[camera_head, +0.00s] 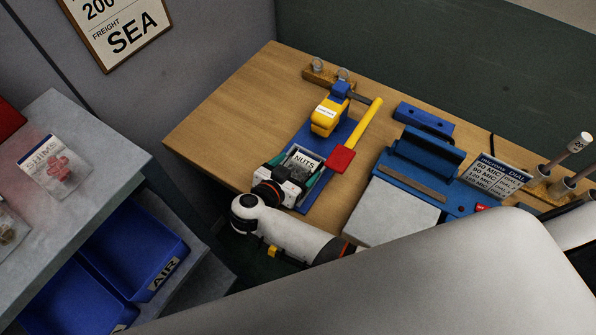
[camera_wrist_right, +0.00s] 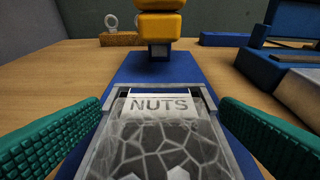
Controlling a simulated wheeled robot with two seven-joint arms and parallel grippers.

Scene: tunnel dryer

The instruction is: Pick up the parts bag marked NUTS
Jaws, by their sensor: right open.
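The NUTS parts bag (camera_head: 305,160) is a clear bag with a white NUTS label. It lies in a grey metal holder on the blue base (camera_head: 345,133) of a yellow-and-blue press on the wooden table. The bag (camera_wrist_right: 160,135) fills the lower middle of the right wrist view, its near end cut off. My right gripper (camera_head: 297,169) is over the holder. Its green finger pads (camera_wrist_right: 160,118) stand wide apart, one on each side of the holder and bag, with gaps. My left gripper is in neither view.
The press has a yellow lever with a red block (camera_head: 340,158) close right of my right gripper. A blue sealer (camera_head: 425,160) and a micron sign (camera_head: 492,173) stand further right. A SHIMS bag (camera_head: 55,167) lies on the grey shelf at left, above blue bins (camera_head: 135,243).

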